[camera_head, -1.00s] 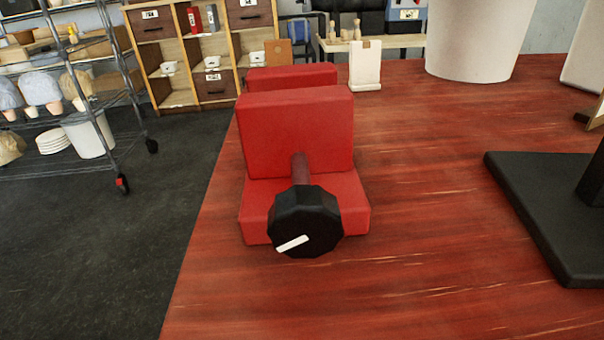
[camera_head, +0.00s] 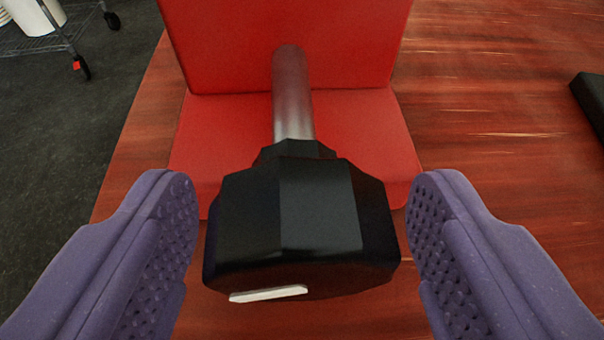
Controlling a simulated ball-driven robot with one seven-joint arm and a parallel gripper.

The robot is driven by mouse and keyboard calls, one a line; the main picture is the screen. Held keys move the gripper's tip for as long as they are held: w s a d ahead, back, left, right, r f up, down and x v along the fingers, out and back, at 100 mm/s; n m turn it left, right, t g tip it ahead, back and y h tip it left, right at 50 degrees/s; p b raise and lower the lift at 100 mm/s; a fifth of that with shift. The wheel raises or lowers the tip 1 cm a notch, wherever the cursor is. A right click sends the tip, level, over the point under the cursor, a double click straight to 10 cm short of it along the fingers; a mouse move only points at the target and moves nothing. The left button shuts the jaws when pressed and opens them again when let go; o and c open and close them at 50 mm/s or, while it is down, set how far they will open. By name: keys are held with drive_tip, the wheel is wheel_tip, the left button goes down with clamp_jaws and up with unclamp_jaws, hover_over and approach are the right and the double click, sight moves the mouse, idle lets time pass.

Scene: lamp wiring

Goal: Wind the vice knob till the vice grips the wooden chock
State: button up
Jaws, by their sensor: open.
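The black faceted vice knob (camera_head: 300,225) sits at the near end of a grey metal screw (camera_head: 292,95). A white mark (camera_head: 268,294) shows low on its near face, left of centre. The red vice (camera_head: 290,40) fills the top of the view, and its red base (camera_head: 365,130) lies behind the knob. My gripper (camera_head: 305,215) is open, with one purple padded finger on each side of the knob. A gap shows between the knob and the right finger, and a small one at the left. The wooden chock is not in view.
A black flat base (camera_head: 590,100) stands at the right edge. The bench's left edge drops to a dark floor (camera_head: 60,180), with a wire trolley (camera_head: 60,35) beyond.

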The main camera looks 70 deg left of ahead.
drive_tip(key=c, duration=1)
drive_tip(key=shift+r+m+p, duration=0.1)
drive_tip(key=shift+m+p, duration=0.2)
drive_tip(key=shift+p, duration=0.05)
drive_tip(key=shift+m+g+p, duration=0.4)
drive_tip(key=shift+p, duration=0.05)
drive_tip(key=shift+m+g+y+p, duration=0.4)
drive_tip(key=shift+m+g+p, duration=0.5)
drive_tip(key=shift+m, duration=0.3)
drive_tip(key=m+g+p, duration=0.1)
drive_tip(key=m, duration=0.1)
drive_tip(key=m+g+y, duration=0.1)
drive_tip(key=m, duration=0.1)
drive_tip(key=shift+d+y+p, duration=0.1)
drive_tip(key=shift+y+p, duration=0.2)
drive_tip(key=shift+p, duration=0.05)
drive_tip(key=shift+m, duration=0.3)
